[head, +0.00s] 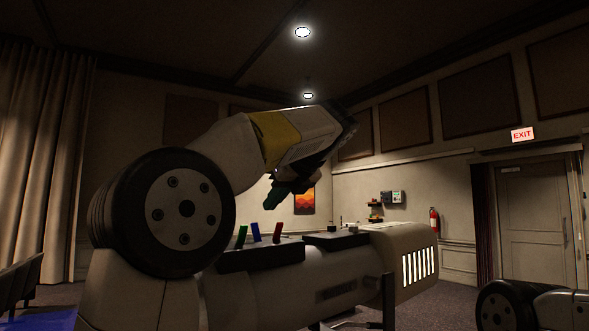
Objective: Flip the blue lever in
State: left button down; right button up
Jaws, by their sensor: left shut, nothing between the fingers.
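The blue lever (255,232) stands between a green lever (241,236) and a red lever (278,232) on a dark panel (262,255) of the mixing desk. The blue one leans slightly left in the picture, while the green and red ones lean right. My left arm reaches in from the left and arches over the desk. Its gripper (273,201) points down above the levers, shut and empty, apart from the blue lever in the picture. The depth between them is hard to judge. My right gripper is not in view.
The pale desk body (372,250) extends right and ends in a lit vent grille (420,266). A second dark panel (335,240) with small knobs sits right of the levers. Part of my right arm shows at lower right. A fire extinguisher (434,222) and door (527,212) are far behind.

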pick_arm(q)
notch_tip(320, 180, up, 9)
jog(key=s+d, duration=0.2)
jog(key=shift+s+r, duration=0.2)
dwell(0.7)
jog(key=shift+d, duration=0.1)
